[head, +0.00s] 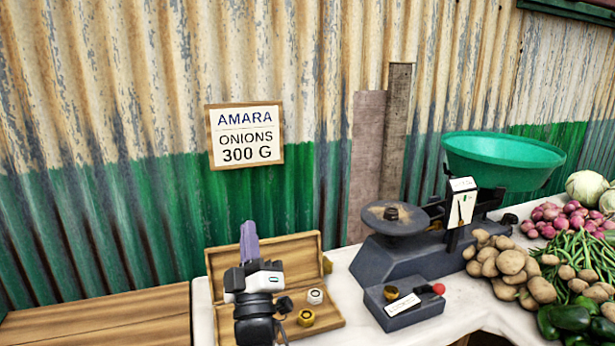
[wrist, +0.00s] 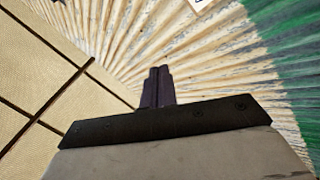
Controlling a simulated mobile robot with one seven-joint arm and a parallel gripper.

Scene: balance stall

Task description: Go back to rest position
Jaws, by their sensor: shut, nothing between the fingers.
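My gripper (head: 249,240) is in front of the open wooden box at the lower middle of the head view. Its purple-grey fingers point up and are together, with nothing between them. In the wrist view the closed fingers (wrist: 157,87) stand against the corrugated wall, clear of any object. The wooden weight box (head: 292,251) lies open on the white-topped table. A brass weight (head: 306,317) and a silver weight (head: 315,296) sit in it. My gripper and wrist hide the box's left part.
A balance scale (head: 415,259) with a green pan (head: 503,160) stands right of the box. Its plate (head: 396,219) holds a small dark piece. Potatoes (head: 503,262), onions and greens crowd the right. A sign (head: 245,135) reads AMARA ONIONS 300 G. A wooden bench (head: 95,318) at left is bare.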

